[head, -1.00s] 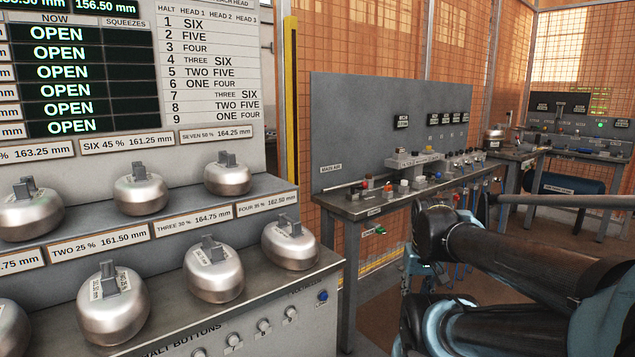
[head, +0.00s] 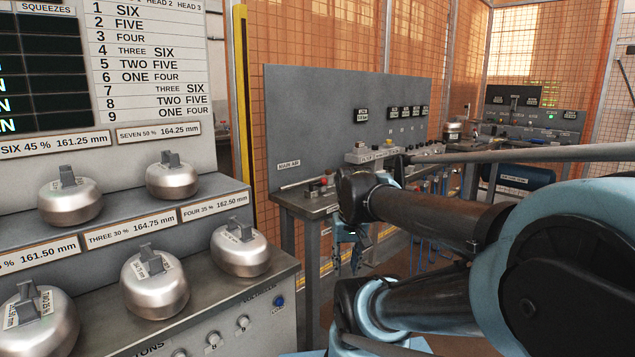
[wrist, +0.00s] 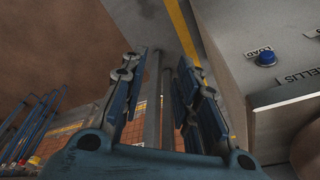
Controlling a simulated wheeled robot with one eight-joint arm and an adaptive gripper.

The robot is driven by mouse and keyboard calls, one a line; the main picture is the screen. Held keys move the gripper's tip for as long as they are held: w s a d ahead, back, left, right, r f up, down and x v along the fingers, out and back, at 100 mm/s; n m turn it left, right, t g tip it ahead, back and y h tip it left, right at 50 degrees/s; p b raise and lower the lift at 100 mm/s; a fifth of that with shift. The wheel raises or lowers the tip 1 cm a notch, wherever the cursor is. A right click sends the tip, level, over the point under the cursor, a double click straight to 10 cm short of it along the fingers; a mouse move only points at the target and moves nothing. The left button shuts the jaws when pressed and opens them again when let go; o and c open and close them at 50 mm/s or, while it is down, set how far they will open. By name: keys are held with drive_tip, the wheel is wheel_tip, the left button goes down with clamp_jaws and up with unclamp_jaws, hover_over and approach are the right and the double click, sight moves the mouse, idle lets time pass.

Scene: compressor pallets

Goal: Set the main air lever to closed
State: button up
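The main air lever (head: 302,184) is a thin pale rod at the left end of the grey bench, below a "MAIN AIR" label (head: 289,165) on the upright panel. It looks roughly level, with its right end close to a red knob. I cannot read its position marking. My gripper (head: 347,262) hangs low in front of the bench, apart from the lever. In the wrist view my gripper (wrist: 161,62) has its two blue fingers spread with nothing between them. The lever cannot be made out in the wrist view.
A stepped cabinet (head: 190,217) with metal pots stands on the left; its blue LOAD button (wrist: 267,58) shows close on the right in the wrist view. The bench (head: 290,199) carries several small controls. A second console (head: 535,118) stands at the back right.

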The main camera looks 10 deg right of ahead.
drive_tip(key=w+r+m, duration=0.2)
drive_tip(key=w+r, duration=0.8)
drive_tip(key=r, duration=0.1)
wheel_tip(320, 180, up, 13)
drive_tip(key=m+y, duration=0.1)
drive_tip(key=m, duration=0.7)
hover_over(318, 184)
drive_tip(key=s+d, duration=0.2)
drive_tip(key=s, duration=0.1)
drive_tip(key=x, duration=1.1)
drive_tip(key=a+x, duration=0.1)
drive_tip(key=x, duration=0.4)
drive_tip(key=shift+f, duration=0.3)
clamp_jaws()
